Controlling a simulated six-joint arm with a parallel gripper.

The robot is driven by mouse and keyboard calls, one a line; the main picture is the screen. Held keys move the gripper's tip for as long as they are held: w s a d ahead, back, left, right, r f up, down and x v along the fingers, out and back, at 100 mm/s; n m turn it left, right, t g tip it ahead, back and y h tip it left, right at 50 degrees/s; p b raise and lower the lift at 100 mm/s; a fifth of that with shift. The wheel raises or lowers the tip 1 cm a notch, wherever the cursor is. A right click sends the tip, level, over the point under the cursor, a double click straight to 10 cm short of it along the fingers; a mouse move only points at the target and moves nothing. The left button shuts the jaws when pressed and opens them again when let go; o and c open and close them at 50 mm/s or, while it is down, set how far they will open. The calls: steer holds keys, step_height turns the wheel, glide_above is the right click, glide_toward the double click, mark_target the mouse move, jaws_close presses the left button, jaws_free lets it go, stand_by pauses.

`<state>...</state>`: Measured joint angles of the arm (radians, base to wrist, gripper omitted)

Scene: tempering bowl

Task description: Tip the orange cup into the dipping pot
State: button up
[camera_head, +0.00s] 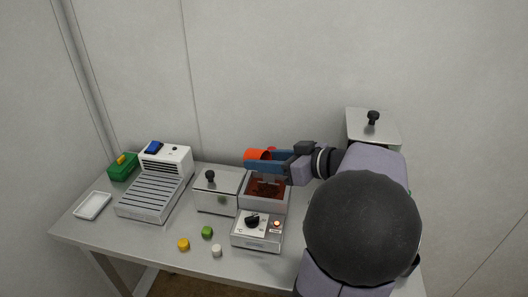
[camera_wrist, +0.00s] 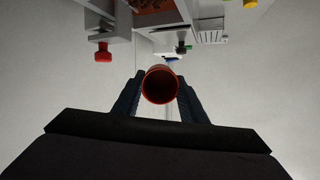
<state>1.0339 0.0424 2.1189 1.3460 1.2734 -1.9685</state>
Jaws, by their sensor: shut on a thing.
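The orange cup (camera_head: 257,154) is held in my gripper (camera_head: 262,165), above the back edge of the dipping pot. It looks tilted well over in the head view. In the wrist view the cup (camera_wrist: 161,86) sits between both fingers of my gripper (camera_wrist: 159,92), its round mouth facing the camera and dark inside; I cannot tell what it holds. The dipping pot (camera_head: 264,206) is a square metal vessel with reddish-brown contents, open at the top. Its contents also show at the top edge of the wrist view. My gripper partly covers the pot's back edge.
A lidded metal pot (camera_head: 214,196) stands just left of the dipping pot. A control box (camera_head: 257,231) with a dial stands in front. Green, yellow and white pieces lie on the front table. A ribbed cooling unit (camera_head: 152,196), white tray (camera_head: 92,206) and green box (camera_head: 122,167) are left.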

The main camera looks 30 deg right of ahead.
steer(key=shift+w+a+r+g+h+p, duration=0.25)
steer(key=shift+g+p, duration=0.7)
steer(key=shift+p, duration=2.85)
steer(key=shift+w+d+r+g+h+p, duration=0.1)
steer(key=shift+g+h+p, duration=0.6)
steer(key=shift+p, duration=3.1)
steer(key=shift+w+a+r+g+h+p, duration=0.15)
steer(key=shift+g+p, duration=1)
steer(key=shift+p, duration=2.65)
steer(key=g+p, duration=0.2)
steer(key=p, duration=0.4)
steer(key=g+h+p, duration=0.1)
steer(key=p, duration=0.5)
steer(key=shift+f+g+h+p, duration=0.2)
steer(key=shift+g+h+p, duration=0.1)
steer(key=shift+g+p, duration=0.1)
steer(key=g+p, duration=0.1)
steer(key=p, duration=0.1)
steer(key=shift+p, duration=0.3)
steer(key=shift+w+f+g+h, duration=0.15)
steer(key=shift+f+g+h, duration=0.15)
steer(key=shift+g+b, duration=0.4)
steer(key=shift+b, duration=0.05)
steer(key=shift+r+h, duration=0.1)
steer(key=shift+h, duration=0.2)
steer(key=shift+g+h+p, duration=0.35)
steer(key=shift+g+h, duration=0.05)
steer(key=shift+g, duration=0.7)
